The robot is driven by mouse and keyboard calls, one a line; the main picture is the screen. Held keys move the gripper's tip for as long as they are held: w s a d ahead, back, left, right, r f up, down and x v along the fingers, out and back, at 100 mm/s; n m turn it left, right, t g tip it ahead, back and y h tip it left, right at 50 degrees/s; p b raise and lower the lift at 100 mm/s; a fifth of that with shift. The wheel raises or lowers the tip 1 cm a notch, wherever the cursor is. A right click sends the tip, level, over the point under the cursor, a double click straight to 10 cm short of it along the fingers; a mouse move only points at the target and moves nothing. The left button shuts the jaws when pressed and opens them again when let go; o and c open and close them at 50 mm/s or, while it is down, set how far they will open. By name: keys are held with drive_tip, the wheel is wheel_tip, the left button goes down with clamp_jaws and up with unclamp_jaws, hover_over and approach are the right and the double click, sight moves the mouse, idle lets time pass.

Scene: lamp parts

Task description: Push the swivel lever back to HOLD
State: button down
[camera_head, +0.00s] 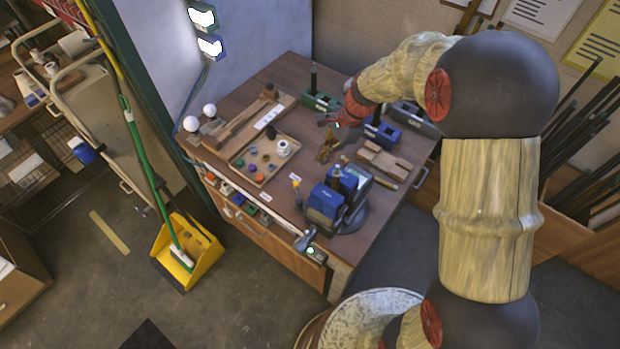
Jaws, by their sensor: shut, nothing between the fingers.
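The blue vise-like fixture (325,200) stands on a dark round base near the front right of the workbench. A small grey-blue lever-like part (304,240) sticks up at the bench's front edge, beside a small box with a green light (316,255). I cannot tell for sure which part is the swivel lever, and no HOLD mark is readable. My gripper (328,121) is small in the view, shut and empty, over the back middle of the bench. It is behind the blue fixture and apart from it. Its fingertips are hard to make out.
A brass-coloured part (325,152) stands just below my gripper in the picture. A tray of small coloured parts (263,160) lies to the left. Green and blue holders (382,134) line the back. Wooden blocks (383,160) lie at the right. A yellow dustpan (187,250) stands on the floor.

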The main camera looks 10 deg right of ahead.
sight(298, 195)
drive_tip(key=f, duration=0.1)
drive_tip(key=w+f+m, duration=0.1)
drive_tip(key=f, duration=0.1)
drive_tip(key=f+m, duration=0.1)
drive_tip(key=f, duration=0.1)
drive_tip(key=shift+w+a+f+g, duration=0.1)
drive_tip(key=shift+w+a+g, duration=0.2)
drive_tip(key=shift+w, duration=0.1)
drive_tip(key=b+x, duration=0.2)
drive_tip(key=x, duration=0.8)
drive_tip(key=shift+a, duration=0.1)
